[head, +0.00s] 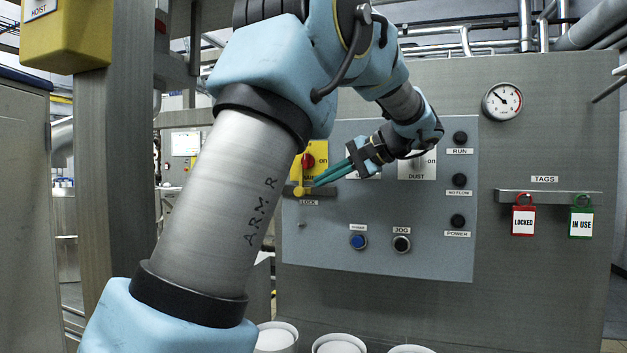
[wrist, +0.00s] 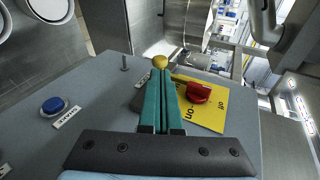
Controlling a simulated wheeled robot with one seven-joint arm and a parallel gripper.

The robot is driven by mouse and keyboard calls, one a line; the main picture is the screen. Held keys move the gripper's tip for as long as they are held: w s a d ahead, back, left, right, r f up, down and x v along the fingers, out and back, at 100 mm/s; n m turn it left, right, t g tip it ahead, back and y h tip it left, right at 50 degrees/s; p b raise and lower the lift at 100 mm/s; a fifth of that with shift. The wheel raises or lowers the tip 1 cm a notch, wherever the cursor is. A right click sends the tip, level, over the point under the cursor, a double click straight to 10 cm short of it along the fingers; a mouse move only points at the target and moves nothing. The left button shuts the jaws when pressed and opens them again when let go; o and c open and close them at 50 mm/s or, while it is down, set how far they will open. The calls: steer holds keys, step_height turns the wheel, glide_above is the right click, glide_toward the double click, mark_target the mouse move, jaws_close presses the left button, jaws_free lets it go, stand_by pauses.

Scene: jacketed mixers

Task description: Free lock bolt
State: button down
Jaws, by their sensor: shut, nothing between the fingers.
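The lock bolt shows as a yellow ball-ended piece (head: 299,191) above the LOCK label, at the lower edge of a yellow switch plate (head: 319,153). In the wrist view its yellow ball (wrist: 160,62) is just beyond my fingertips, and a yellow bar runs right toward the red switch handle (wrist: 199,93). The red switch (head: 308,161) sits on the yellow plate above the bolt. My gripper (head: 316,183) is shut and empty, its green fingers together beside the ball. It also shows in the wrist view (wrist: 161,74). I cannot tell whether the fingertips touch the ball.
The grey panel carries a blue button (head: 358,241), a JOG button (head: 401,243), a DUST switch (head: 417,163) partly behind my gripper, and several dark lamps at right. A rail (head: 548,196) holds LOCKED and IN USE tags. White tubs (head: 339,345) stand below.

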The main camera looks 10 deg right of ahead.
steer(key=shift+p+x, duration=0.5)
steer(key=shift+x, duration=1.25)
steer(key=a, duration=0.1)
steer(key=w+a+b, duration=0.1)
steer(key=a, duration=0.2)
steer(key=shift+w, duration=0.4)
